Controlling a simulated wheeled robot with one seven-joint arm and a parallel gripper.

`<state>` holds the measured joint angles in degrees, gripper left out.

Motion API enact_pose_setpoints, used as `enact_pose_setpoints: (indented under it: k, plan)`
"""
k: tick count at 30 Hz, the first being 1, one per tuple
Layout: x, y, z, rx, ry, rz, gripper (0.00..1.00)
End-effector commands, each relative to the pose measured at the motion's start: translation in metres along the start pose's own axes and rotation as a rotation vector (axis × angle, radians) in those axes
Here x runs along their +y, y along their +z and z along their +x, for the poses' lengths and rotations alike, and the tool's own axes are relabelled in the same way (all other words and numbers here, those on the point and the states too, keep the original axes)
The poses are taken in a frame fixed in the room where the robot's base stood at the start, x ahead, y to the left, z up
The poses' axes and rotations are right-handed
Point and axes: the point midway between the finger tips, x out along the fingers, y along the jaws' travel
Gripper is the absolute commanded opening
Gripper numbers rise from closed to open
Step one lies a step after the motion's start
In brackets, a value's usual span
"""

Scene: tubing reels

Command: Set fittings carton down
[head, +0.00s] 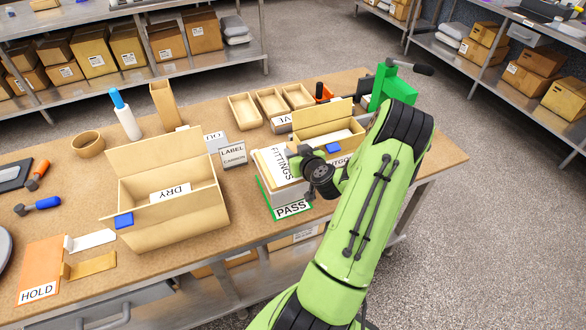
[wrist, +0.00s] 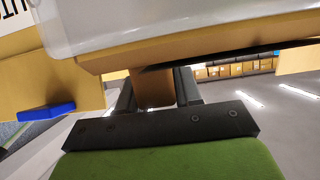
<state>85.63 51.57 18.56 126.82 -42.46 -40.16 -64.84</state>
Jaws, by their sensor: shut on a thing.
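The fittings carton (head: 272,163) has a white top lettered FITTINGS. In the head view it is at the right part of the bench, over the green-edged PASS area (head: 293,209). My gripper (head: 295,163) is at the carton's right side and is shut on it. In the wrist view a tan piece (wrist: 152,88) sits between my two dark fingers, below a pale body with an orange-brown edge. My wrist hides the carton's right side. I cannot tell whether its underside touches the PASS area.
An open DRY box (head: 180,215) with a blue tab stands to the left. Another open box (head: 325,130) is close behind my gripper. A LABEL CARRIER block (head: 233,155) stands just left of the carton. An orange HOLD area (head: 40,270) is at the front left.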

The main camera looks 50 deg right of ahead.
Motion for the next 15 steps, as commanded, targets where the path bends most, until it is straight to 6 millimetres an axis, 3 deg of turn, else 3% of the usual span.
enact_pose_setpoints:
  k: [6,13,14,15]
  plan:
    - [0.0,0.033,0.014,0.003,-0.001,0.006,0.0]
    - [0.0,0.035,0.015,0.003,-0.001,0.0,0.0]
    - [0.0,0.037,0.015,-0.002,0.0,-0.002,0.38]
    - [0.0,0.037,0.015,-0.002,0.0,-0.002,0.45]
